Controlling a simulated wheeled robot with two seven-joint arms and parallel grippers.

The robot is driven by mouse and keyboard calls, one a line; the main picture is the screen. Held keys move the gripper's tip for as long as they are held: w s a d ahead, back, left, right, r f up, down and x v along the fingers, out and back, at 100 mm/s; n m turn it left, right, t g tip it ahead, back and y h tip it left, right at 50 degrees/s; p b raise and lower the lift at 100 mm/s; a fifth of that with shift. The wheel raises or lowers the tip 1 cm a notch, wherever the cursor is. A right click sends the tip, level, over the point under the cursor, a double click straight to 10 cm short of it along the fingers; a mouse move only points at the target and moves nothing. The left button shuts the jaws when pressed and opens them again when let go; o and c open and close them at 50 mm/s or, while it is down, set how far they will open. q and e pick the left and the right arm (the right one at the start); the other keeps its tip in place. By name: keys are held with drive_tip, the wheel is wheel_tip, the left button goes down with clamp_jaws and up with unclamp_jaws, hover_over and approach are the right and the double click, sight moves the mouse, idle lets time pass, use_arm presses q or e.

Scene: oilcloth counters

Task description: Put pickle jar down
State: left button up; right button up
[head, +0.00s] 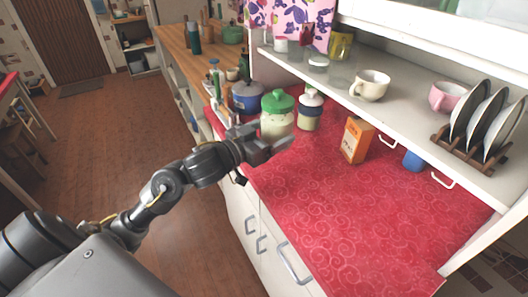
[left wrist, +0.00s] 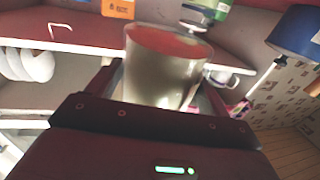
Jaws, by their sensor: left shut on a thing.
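The pickle jar, a pale glass jar with a green lid (head: 277,104), is upright at the left part of the red-covered counter (head: 340,225). My left gripper (head: 268,146) is shut on it from the near side and hides its lower part. In the left wrist view the jar (left wrist: 165,68) stands between the fingers, with a reddish end showing. I cannot tell whether its base touches the counter. My right gripper is not in view.
A second jar (head: 310,110) stands close to the right, and a blue pot (head: 247,97) is behind left. An orange carton (head: 356,140) stands farther right under a shelf (head: 415,112) with cups and a plate rack. The counter's front right is clear.

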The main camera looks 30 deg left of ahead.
use_arm(q)
drive_tip(key=w+a+f, duration=0.2)
drive_tip(key=a+f, duration=0.1)
drive_tip(key=w+a+f, duration=0.1)
drive_tip(key=f, duration=0.1)
drive_tip(key=shift+w+a+f, duration=0.3)
drive_tip(key=shift+a+f, duration=0.05)
drive_tip(key=shift+f, duration=0.65)
drive_tip(key=shift+w+a+f, duration=0.1)
drive_tip(key=shift+f, duration=0.95)
drive_tip(key=shift+f, duration=0.2)
drive_tip(key=o, duration=1.7)
drive_tip(key=shift+s+d, duration=0.1)
drive_tip(key=b+v, duration=0.2)
drive_tip(key=v, duration=1)
